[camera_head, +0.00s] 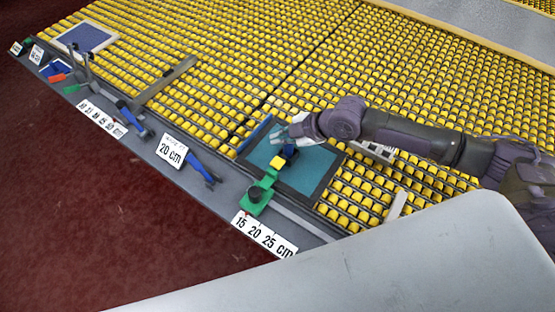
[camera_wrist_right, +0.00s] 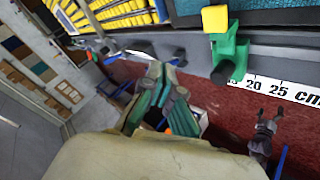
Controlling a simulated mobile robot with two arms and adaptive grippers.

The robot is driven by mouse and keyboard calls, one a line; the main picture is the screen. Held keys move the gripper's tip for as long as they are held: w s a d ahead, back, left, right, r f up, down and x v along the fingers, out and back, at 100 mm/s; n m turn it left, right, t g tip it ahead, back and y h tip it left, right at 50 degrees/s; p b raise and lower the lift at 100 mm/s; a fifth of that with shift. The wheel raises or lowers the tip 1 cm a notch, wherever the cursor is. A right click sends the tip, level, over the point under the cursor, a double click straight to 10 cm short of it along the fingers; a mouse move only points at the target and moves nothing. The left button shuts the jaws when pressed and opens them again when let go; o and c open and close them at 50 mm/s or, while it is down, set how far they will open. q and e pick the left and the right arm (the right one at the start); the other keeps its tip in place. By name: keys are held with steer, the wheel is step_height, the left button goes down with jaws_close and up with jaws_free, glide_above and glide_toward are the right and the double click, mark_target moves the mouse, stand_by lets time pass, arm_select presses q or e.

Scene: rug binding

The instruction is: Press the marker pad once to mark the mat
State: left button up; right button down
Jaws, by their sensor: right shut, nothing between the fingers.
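A teal mat (camera_head: 318,172) with a dark edge lies on the yellow rollers near the front rail. A green marking device (camera_head: 256,199) sits on the rail at the mat's front edge, with a yellow block (camera_head: 278,162) at its mat end and a black round part (camera_head: 254,195) in front. The green device (camera_wrist_right: 229,52) and yellow block (camera_wrist_right: 215,18) also show in the right wrist view. My right gripper (camera_head: 278,137) is shut and empty above the mat, close to the yellow block; its fingers (camera_wrist_right: 161,88) show apart from the device in the wrist view. My left gripper is not in view.
A white scale strip (camera_head: 264,234) marked 15, 20 and 25 cm lies on the front rail. A "20 cm" sign (camera_head: 171,152), blue-handled tools (camera_head: 202,171) and a small blue mat (camera_head: 84,37) lie to the left. A grey surface (camera_head: 420,260) fills the lower right.

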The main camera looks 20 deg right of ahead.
step_height(320, 180, down, 3)
steer(key=b, duration=0.2)
steer(key=shift+w+f+b, duration=0.15)
steer(key=shift+b, duration=0.2)
steer(key=b, duration=0.4)
glide_above(275, 162)
steer(key=d, duration=0.1)
steer(key=f, duration=0.4)
steer(key=shift+s+f, duration=0.25)
steer(key=shift+s, duration=0.1)
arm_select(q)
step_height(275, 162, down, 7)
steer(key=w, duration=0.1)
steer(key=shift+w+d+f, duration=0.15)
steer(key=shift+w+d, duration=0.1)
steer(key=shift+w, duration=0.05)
arm_select(e)
steer(key=shift+f, duration=0.55)
steer(key=shift+d, duration=0.1)
arm_select(q)
steer(key=shift+b, duration=0.35)
arm_select(e)
steer(key=shift+f, duration=0.15)
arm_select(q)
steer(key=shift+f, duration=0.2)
arm_select(e)
steer(key=shift+f, duration=0.3)
